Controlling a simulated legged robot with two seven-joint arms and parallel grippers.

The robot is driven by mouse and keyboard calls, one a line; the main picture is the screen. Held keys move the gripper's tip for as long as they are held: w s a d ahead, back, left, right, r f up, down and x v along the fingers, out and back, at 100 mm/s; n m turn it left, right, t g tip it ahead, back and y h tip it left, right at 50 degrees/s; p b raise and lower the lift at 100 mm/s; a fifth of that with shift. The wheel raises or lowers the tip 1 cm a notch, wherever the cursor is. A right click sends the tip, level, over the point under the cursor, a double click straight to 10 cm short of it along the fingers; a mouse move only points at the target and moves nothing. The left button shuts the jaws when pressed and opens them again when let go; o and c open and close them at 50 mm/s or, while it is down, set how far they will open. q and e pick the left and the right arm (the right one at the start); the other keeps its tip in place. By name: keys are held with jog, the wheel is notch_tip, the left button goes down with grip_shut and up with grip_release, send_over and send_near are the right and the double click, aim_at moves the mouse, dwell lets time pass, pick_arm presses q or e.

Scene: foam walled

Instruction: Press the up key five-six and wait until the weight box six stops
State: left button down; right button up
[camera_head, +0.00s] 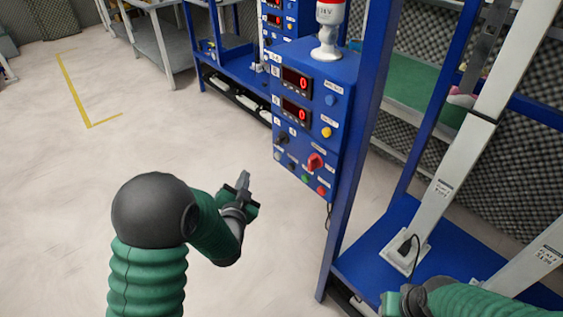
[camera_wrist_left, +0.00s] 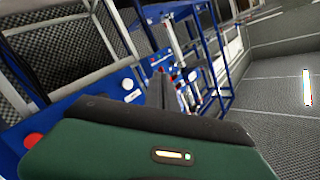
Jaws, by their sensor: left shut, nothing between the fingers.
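A blue control panel (camera_head: 310,120) on a blue frame carries two red displays, the upper display (camera_head: 297,81) and the lower display (camera_head: 296,112), each reading 0. It has a blue button (camera_head: 330,99), a yellow button (camera_head: 326,132), a red knob (camera_head: 315,161), a green button (camera_head: 305,178) and a red button (camera_head: 321,190). Labels are too small to read, so I cannot tell which is up key five-six. I cannot identify weight box six. My left gripper (camera_head: 243,180) is shut and empty, left of the panel and apart from it; its dark fingers show in the wrist view (camera_wrist_left: 162,90). My right gripper (camera_head: 391,302) is partly visible at the bottom.
A red-and-white beacon (camera_head: 328,28) stands on the panel's top. A blue post (camera_head: 358,130) rises right beside the panel. Open pale floor (camera_head: 100,150) stretches left.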

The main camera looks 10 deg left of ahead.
aim_at(277, 156)
pick_arm(q)
jog(key=w+d, duration=0.5)
jog(key=w, duration=0.2)
jog(key=shift+d, duration=0.2)
pick_arm(e)
jog(key=shift+a+r, duration=0.15)
jog(key=shift+a, duration=0.1)
pick_arm(q)
jog(key=shift+a+f, duration=0.1)
jog(key=shift+a, duration=0.1)
pick_arm(e)
jog(key=shift+a, duration=0.15)
pick_arm(q)
jog(key=shift+d, duration=0.1)
dwell(1.4)
jog(key=shift+w+d, duration=0.2)
jog(key=shift+w, duration=0.1)
pick_arm(e)
jog(key=shift+r, duration=0.1)
